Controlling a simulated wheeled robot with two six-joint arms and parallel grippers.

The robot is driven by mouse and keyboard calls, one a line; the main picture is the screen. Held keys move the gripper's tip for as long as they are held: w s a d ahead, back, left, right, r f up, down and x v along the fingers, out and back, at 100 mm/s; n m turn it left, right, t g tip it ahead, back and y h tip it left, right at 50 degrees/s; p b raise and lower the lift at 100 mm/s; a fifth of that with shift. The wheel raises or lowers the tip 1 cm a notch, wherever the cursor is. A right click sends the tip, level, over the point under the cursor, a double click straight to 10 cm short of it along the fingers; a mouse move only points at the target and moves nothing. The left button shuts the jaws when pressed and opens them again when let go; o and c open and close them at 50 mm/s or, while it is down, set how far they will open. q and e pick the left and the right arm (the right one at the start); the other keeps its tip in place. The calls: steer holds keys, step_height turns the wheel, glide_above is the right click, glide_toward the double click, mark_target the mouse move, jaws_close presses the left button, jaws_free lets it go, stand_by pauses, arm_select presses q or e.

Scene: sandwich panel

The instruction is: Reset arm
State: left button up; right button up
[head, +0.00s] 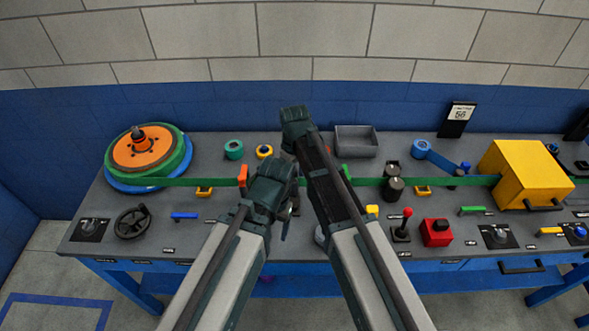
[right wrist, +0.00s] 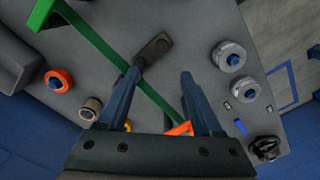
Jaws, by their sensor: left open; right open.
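Both of my arms reach from the bottom of the head view over the middle of a grey workbench (head: 300,244). My left gripper (head: 276,184) is the lower one, close beside the right forearm; its fingers are mostly hidden by its own wrist. My right gripper (head: 296,116) is farther forward, over the back part of the bench; its fingers hardly show there. In the right wrist view the right gripper (right wrist: 160,88) has its two blue-grey fingers apart. A green strip (right wrist: 98,50) passes below between them, and I see nothing held.
A spool (head: 143,150) stands at the left, with the green strip (head: 215,182) running right to a yellow box (head: 532,172). A grey bin (head: 356,141), dark rollers (head: 395,187), a red-knobbed lever (head: 405,222) and a red box (head: 436,232) stand right of my arms.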

steer(key=s+d+m, duration=0.9)
steer(key=s+d, duration=0.5)
steer(key=d, duration=0.3)
steer(key=s+a+f+n+b, duration=0.1)
steer(key=s+a+n+b, duration=0.1)
steer(key=a, duration=0.3)
steer(key=s+a+f+n+h+b, duration=0.1)
steer(key=s+a+f, duration=0.1)
steer(key=a, duration=0.4)
steer(key=shift+s+f+n+b, duration=0.3)
steer(key=shift+s+n+b, duration=0.05)
steer(key=shift+s+n, duration=0.1)
stand_by(0.9)
